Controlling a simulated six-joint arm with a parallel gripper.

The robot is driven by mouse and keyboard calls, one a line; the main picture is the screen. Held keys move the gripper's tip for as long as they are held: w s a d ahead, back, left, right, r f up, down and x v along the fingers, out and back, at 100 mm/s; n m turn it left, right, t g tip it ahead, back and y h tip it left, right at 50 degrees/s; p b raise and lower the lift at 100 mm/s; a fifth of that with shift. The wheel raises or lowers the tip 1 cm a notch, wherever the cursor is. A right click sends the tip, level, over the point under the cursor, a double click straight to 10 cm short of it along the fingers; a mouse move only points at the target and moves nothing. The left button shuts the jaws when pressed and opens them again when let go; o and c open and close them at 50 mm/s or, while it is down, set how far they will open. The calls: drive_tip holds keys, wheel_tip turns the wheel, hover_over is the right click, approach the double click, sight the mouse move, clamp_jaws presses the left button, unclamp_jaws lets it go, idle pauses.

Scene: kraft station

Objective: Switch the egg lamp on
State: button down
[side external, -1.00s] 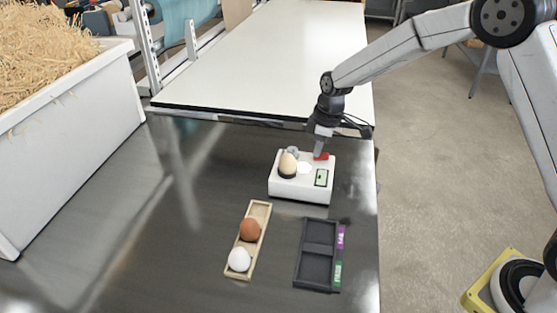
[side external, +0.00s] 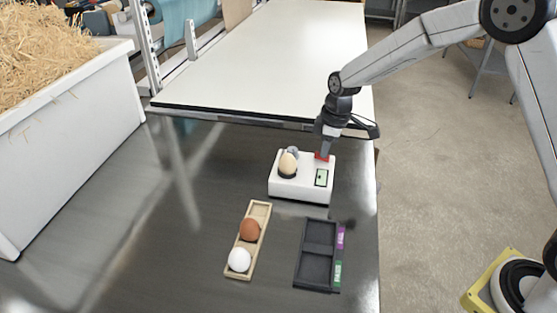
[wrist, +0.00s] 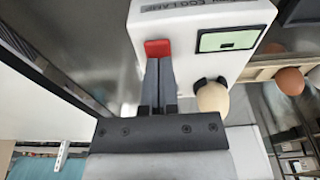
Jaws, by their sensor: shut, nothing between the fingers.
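The egg lamp (side external: 301,189) is a white box on the dark bench, with a red switch (side external: 323,157) at its back right corner and a small green display (side external: 321,177). A pale egg (side external: 288,164) sits in a dark holder on it. My gripper (side external: 324,154) is shut and empty, its tips down at the red switch. In the wrist view the shut fingertips (wrist: 158,60) lie right against the switch (wrist: 157,48); I cannot tell whether they press it. The egg (wrist: 213,96) is beside the fingers there. No glow shows on the lamp.
A wooden tray (side external: 262,209) holds a brown egg (side external: 250,230) and a white egg (side external: 239,259). A dark two-compartment tray (side external: 318,249) with purple and green labels stands to its right, empty. A straw-filled white bin (side external: 75,140) stands at left.

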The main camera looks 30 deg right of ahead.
wheel_tip(320, 180, up, 14)
drive_tip(key=s+d, duration=0.2)
drive_tip(key=shift+f, duration=0.2)
idle(0.3)
drive_tip(key=shift+w+a+r+t, duration=0.15)
drive_tip(key=shift+w+a+t, duration=0.15)
drive_tip(key=shift+w+a, duration=0.2)
idle(0.4)
drive_tip(key=f, duration=0.4)
drive_tip(key=w+a+f, duration=0.1)
drive_tip(key=f, duration=0.4)
drive_tip(key=w+a+f, duration=0.1)
drive_tip(key=f, duration=0.3)
drive_tip(key=shift+f, duration=0.35)
